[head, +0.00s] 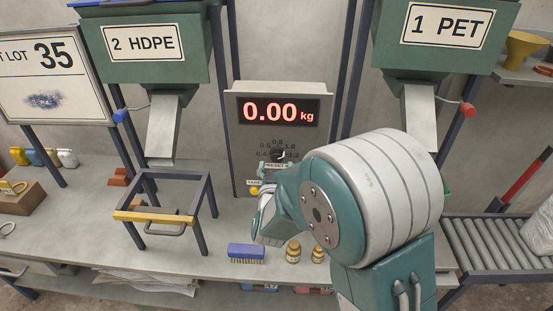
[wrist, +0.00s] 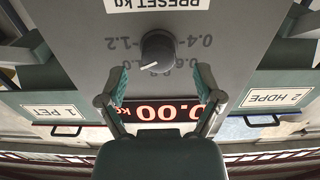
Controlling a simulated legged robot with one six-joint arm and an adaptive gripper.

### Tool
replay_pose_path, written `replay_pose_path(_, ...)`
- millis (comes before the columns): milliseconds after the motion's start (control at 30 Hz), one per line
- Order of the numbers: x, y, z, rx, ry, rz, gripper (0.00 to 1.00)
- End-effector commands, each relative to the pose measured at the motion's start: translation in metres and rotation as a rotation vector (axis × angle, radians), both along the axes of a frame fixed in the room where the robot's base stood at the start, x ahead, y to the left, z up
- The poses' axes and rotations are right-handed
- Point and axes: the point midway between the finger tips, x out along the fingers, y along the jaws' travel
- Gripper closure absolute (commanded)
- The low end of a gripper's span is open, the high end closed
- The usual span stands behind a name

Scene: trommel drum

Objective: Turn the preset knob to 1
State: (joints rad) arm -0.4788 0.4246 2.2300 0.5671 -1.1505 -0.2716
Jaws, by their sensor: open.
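The preset knob (head: 279,154) is dark and round on a grey panel below the red 0.00 kg display (head: 281,111). Its dial reads 0.4 to 1.2. In the head view my arm hides most of the gripper.
A yellow button (head: 254,191) sits on the panel below the knob. A blue brush (head: 246,252) and two small brass weights (head: 293,251) stand on the bench in front. A metal frame with a yellow bar (head: 154,217) stands left. Chutes hang at both sides.

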Motion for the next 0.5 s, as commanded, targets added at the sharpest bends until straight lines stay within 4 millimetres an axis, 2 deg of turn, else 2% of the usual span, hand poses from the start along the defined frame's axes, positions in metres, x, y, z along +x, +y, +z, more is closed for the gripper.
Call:
replay_pose_path(100,0.018,-0.001,0.0,0.001,0.0,-0.002,0.16)
replay_pose_path(200,0.026,-0.001,0.0,0.0,0.0,-0.001,0.16)
replay_pose_path(500,0.031,-0.001,0.0,0.0,-0.001,0.0,0.16)
